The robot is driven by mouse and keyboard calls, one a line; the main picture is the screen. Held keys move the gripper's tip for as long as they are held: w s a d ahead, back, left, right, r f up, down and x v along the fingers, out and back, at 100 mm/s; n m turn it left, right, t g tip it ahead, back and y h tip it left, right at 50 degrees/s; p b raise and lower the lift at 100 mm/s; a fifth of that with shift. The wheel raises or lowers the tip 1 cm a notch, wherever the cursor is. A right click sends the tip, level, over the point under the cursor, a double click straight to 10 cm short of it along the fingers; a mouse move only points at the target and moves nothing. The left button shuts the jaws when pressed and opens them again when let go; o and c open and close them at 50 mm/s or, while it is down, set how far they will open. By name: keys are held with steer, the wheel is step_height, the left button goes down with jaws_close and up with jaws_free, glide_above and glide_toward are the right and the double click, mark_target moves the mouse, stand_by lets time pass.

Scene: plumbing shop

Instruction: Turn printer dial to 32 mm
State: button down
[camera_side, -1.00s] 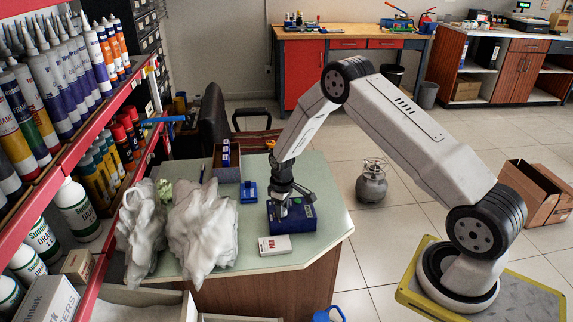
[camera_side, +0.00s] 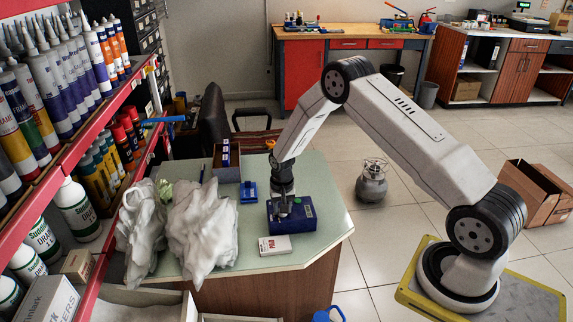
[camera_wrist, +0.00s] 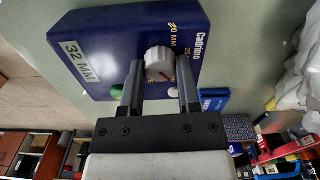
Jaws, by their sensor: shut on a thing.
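The printer is a dark blue box (camera_side: 304,217) on the counter. In the wrist view its top (camera_wrist: 105,30) carries a "32 MM" label (camera_wrist: 80,62), a green button (camera_wrist: 116,91) and a white round dial (camera_wrist: 158,54) with a red pointer mark. Scale text "20 MM" and "25" shows beside the dial; the rest of the scale is partly hidden by a finger. My gripper (camera_wrist: 158,72) is shut on the dial, one finger on each side. In the side view my gripper (camera_side: 283,207) reaches down onto the printer's left part and hides the dial.
A small white box (camera_side: 274,245) lies in front of the printer. A blue item (camera_side: 249,192) and an open box (camera_side: 227,170) stand behind it to the left. White crumpled bags (camera_side: 203,228) fill the counter's left side. The counter right of the printer (camera_side: 330,205) is clear.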

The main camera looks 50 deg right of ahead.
steer(key=shift+m, duration=0.8)
steer(key=shift+c, duration=1.5)
jaws_free()
steer(key=shift+r, duration=0.15)
steer(key=shift+r, duration=3.75)
